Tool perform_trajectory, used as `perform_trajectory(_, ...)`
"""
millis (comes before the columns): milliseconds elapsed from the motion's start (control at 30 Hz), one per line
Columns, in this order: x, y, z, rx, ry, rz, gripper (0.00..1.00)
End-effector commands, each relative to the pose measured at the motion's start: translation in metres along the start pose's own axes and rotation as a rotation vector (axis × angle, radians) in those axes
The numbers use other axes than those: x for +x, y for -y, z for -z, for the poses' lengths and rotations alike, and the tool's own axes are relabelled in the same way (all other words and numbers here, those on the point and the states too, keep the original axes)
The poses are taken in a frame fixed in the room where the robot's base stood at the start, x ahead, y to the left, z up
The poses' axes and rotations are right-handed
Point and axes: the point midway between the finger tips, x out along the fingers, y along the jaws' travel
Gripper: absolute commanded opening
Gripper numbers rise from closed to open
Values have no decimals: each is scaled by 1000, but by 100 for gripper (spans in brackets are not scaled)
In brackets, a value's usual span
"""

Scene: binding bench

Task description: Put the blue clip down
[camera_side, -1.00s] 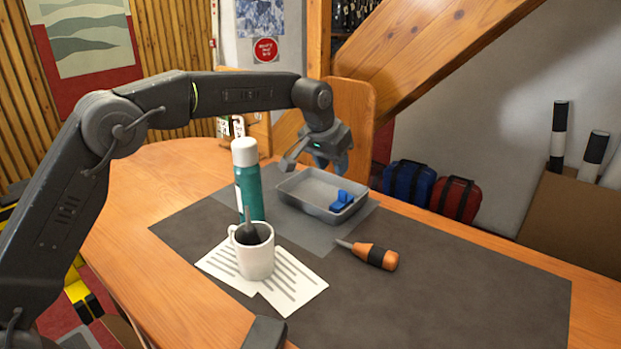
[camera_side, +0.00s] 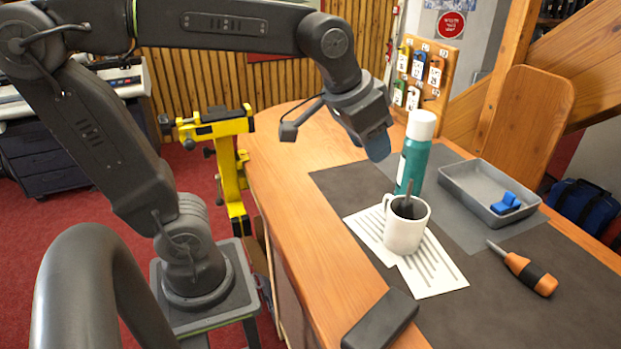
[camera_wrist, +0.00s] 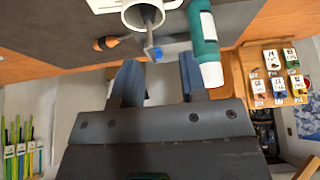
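The blue clip (camera_side: 507,203) lies in the shallow grey tray (camera_side: 462,186), near its right end. A small bit of blue, likely the clip, also shows in the wrist view (camera_wrist: 157,54), beyond the mug. My gripper (camera_side: 379,152) is raised above the bench, left of the teal spray bottle and well apart from the tray. In the wrist view its two fingers (camera_wrist: 160,82) are spread, with nothing between them.
The teal bottle with white cap (camera_side: 414,160) stands between my gripper and the tray. A white mug (camera_side: 405,232) holding a dark tool stands on printed sheets (camera_side: 437,275). An orange-handled tool (camera_side: 530,274) lies right. A dark block (camera_side: 380,320) lies at the front edge.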

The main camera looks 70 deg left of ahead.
Motion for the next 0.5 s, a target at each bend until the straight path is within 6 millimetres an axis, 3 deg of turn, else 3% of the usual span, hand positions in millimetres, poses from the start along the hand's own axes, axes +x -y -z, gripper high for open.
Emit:
perform_trajectory(33,-4,2,-24,-1,-9,1,39)
perform_trajectory(100,-4,4,-52,-2,-14,1,39)
perform_trajectory(200,-2,5,-82,-1,-22,2,39)
perform_trajectory(333,3,6,-104,0,-24,3,39)
perform_trajectory(500,4,6,-110,0,-23,3,39)
